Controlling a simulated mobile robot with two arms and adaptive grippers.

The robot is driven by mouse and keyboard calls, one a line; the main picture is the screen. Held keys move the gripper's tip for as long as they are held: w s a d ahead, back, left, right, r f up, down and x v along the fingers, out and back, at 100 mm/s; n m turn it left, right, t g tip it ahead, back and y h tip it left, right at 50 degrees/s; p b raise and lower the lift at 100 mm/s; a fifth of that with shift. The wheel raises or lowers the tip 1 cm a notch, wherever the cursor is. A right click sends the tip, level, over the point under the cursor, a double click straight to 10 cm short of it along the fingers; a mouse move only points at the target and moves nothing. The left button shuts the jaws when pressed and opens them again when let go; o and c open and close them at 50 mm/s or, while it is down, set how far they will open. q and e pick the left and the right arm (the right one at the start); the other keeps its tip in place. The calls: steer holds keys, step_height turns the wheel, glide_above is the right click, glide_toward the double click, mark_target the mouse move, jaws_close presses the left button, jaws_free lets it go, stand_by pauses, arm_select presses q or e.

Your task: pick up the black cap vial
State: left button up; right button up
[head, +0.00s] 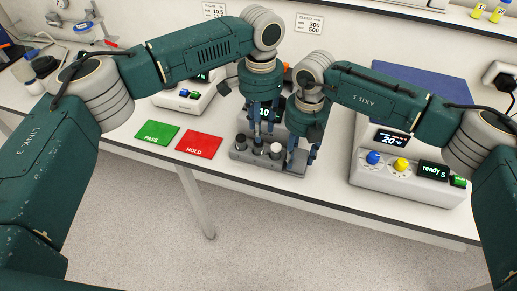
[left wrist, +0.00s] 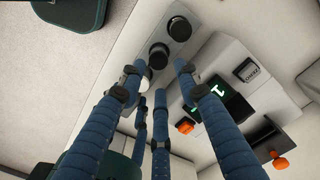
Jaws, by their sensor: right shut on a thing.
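The grey vial rack (head: 240,155) stands near the front of the bench. In the left wrist view, two dark caps (left wrist: 178,28) (left wrist: 159,55) and a pale cap show. My left gripper (head: 262,118) hangs over the rack; its fingers (left wrist: 156,80) are apart with nothing between them. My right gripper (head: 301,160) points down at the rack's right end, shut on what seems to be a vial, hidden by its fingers.
Green PASS (head: 157,134) and red HOLD (head: 199,145) pads lie left of the rack. A white device with blue and yellow knobs (head: 405,182) stands at the right. A device with a lit green display (head: 266,114) is just behind the rack. My two grippers are close together.

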mark_target(258, 150)
arm_select(q)
steer(key=shift+s+a+f, duration=0.15)
steer(key=shift+f, duration=1.6)
steer(key=shift+s+a+f, duration=0.1)
steer(key=shift+f, duration=1.65)
jaws_close()
